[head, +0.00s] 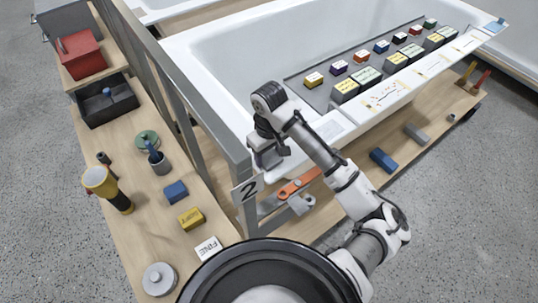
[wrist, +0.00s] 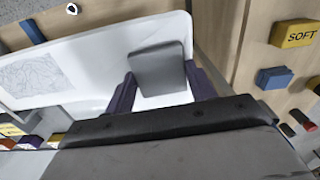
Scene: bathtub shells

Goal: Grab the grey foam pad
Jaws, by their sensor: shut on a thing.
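The grey foam pad (wrist: 158,66) is a flat, squarish grey piece between the two dark fingers of my gripper (wrist: 160,86) in the wrist view. My gripper is shut on it, one finger at each side. In the head view my gripper (head: 268,158) is above the near end of the white bathtub shell (head: 215,75), close to the rail post with the "2" sign. The pad is hard to make out there against the gripper.
A wooden side shelf (head: 140,215) at left holds a yellow SOFT block (head: 191,218), a blue block (head: 176,191), a flashlight (head: 105,187) and a dark tray (head: 105,102). A grey rail (head: 205,125) stands between shelf and tub. Labelled blocks line the tub's board.

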